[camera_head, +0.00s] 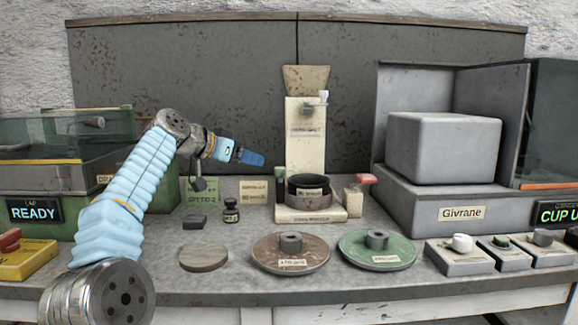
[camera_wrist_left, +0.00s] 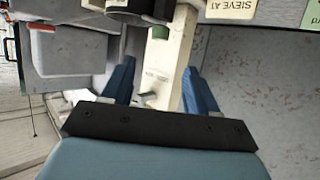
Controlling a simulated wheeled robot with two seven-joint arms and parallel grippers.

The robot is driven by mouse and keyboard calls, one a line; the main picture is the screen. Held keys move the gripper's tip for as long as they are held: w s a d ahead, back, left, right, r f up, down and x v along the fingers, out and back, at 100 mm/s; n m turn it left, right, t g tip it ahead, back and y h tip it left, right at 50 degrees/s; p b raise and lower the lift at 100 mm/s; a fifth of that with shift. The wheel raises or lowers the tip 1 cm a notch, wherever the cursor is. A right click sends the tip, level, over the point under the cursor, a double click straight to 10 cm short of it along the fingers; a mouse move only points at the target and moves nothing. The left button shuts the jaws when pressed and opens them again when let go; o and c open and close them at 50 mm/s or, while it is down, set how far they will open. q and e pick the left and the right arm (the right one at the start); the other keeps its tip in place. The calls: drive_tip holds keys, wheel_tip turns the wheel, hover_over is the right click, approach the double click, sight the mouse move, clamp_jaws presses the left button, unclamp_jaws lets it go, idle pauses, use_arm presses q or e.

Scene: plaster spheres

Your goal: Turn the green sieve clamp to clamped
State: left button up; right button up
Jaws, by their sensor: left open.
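In the left wrist view a small green part (camera_wrist_left: 160,32), which looks like the green sieve clamp, sits on the side of the cream stand (camera_wrist_left: 158,60). I cannot tell which way it is turned. My right gripper is out of view.
A brown disc (camera_head: 290,265) and a green disc (camera_head: 385,263) lie in front. Knob boxes (camera_head: 460,260) and the grey Givrane unit (camera_head: 420,200) fill the right.

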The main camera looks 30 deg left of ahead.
sight(279, 168)
use_arm(q)
drive_tip(key=p+x, duration=0.3)
drive_tip(key=x, duration=0.9)
drive_tip(key=shift+w+d, duration=0.15)
drive_tip(key=shift+w, duration=0.05)
drive_tip(key=shift+w+f, duration=0.2)
drive_tip(key=shift+w, duration=0.15)
drive_tip(key=shift+c, duration=0.4)
drive_tip(key=c, duration=0.9)
